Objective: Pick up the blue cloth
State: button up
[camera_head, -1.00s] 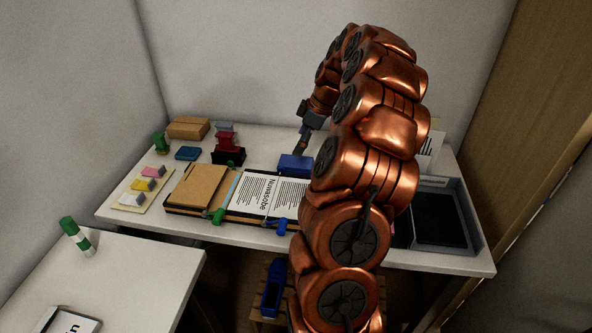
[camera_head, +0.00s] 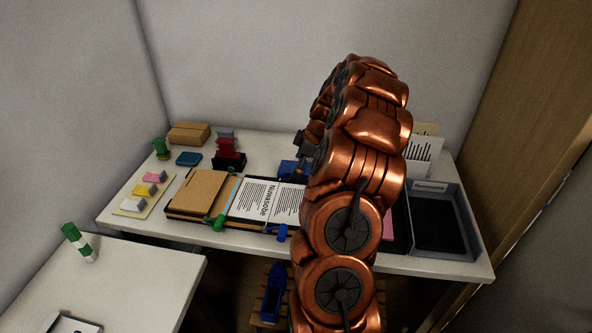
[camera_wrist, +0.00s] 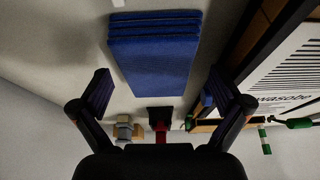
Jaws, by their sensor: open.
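The blue cloth (camera_wrist: 152,52) is a folded, layered blue block lying on the white table. In the wrist view it lies in the upper middle, its lower end between the lines of my two fingers. In the head view only part of the blue cloth (camera_head: 287,168) shows, the rest hidden behind my gripper and arm. My gripper (camera_wrist: 158,84) is open and empty, with one finger on each side of the cloth's lower end. I cannot tell how high the fingers are above the table.
A clipboard with a printed sheet (camera_head: 262,201) lies close in front of the cloth, beside a brown folder (camera_head: 201,189). A red and black stamp (camera_head: 229,157) stands to the left. A grey tray (camera_head: 447,187) is at the right.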

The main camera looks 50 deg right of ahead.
jog(key=c, duration=1.2)
jog(key=shift+r, duration=0.1)
notch_tip(320, 180, up, 10)
jog(key=b, duration=0.1)
jog(key=w+a+m+p, duration=0.1)
jog(key=w+a+p, duration=0.1)
jog(key=a, duration=0.8)
jog(key=w+a+m+h+p, duration=0.1)
jog(key=w+a+m+p, duration=0.1)
jog(key=a, duration=0.9)
jog(key=w+a+m+p, duration=0.1)
jog(key=w+a+p, duration=0.3)
jog(key=a, duration=0.6)
jog(key=shift+w+a+m+t+h, duration=0.2)
jog(key=shift+w+m+t+h, duration=0.15)
jog(key=shift+w, duration=0.6)
jog(key=s+a+f+m+p, duration=0.1)
jog(key=s+a+m+p, duration=0.1)
jog(key=a, duration=0.4)
jog(key=shift+s+a+h, duration=0.15)
jog(key=shift+s+h, duration=0.1)
jog(key=shift+h, duration=0.2)
